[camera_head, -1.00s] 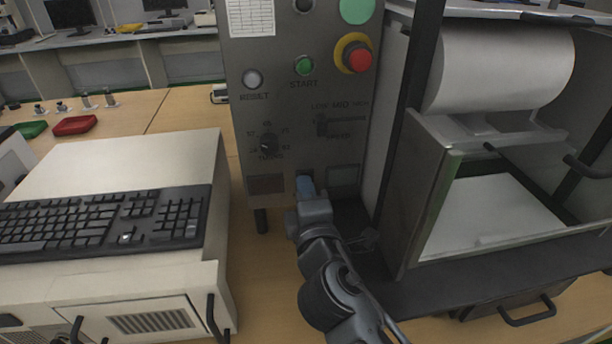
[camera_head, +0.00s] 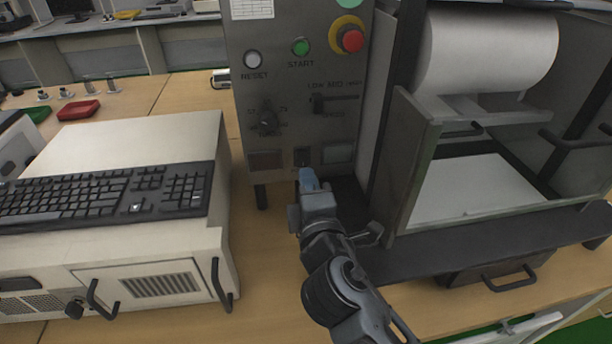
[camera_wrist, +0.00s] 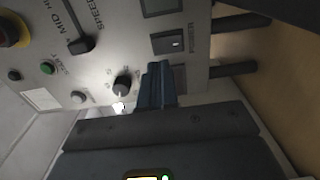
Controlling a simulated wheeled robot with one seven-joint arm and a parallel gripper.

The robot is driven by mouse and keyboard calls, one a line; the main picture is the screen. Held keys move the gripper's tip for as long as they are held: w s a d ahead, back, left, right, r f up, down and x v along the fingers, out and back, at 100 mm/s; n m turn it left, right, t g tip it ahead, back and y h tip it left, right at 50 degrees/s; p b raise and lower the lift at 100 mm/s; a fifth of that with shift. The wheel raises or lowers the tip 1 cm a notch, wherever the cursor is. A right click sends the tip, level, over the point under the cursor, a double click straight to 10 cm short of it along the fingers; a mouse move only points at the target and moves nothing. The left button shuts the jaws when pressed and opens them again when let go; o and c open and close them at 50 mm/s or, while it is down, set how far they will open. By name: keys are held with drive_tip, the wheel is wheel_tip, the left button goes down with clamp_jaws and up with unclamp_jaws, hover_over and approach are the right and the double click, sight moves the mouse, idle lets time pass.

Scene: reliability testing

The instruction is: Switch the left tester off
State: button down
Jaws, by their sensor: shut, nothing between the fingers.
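The tester's grey control panel (camera_head: 285,92) stands upright in the middle of the head view. A small dark switch (camera_head: 302,157) sits low on it between two rectangular windows. The switch also shows in the wrist view (camera_wrist: 168,43), with a small light mark; I cannot tell its position. My gripper (camera_head: 308,178) is shut and empty, its blue fingertips just below the switch in the head view. In the wrist view the fingers (camera_wrist: 157,78) stand beside the switch and do not cover it. I cannot tell the exact gap to the panel.
A round dial (camera_head: 266,121), a speed slider (camera_head: 318,103), a green START button (camera_head: 300,46) and a red stop button (camera_head: 351,40) are higher on the panel. A keyboard (camera_head: 105,192) lies on a beige case at left. An open chamber with a white roll (camera_head: 485,50) is at right.

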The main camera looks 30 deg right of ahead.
drive_tip(key=b+v, duration=0.1)
drive_tip(key=v, duration=0.7)
drive_tip(key=shift+r, duration=0.45)
drive_tip(key=shift+s+a, duration=0.1)
drive_tip(key=shift+s, duration=0.05)
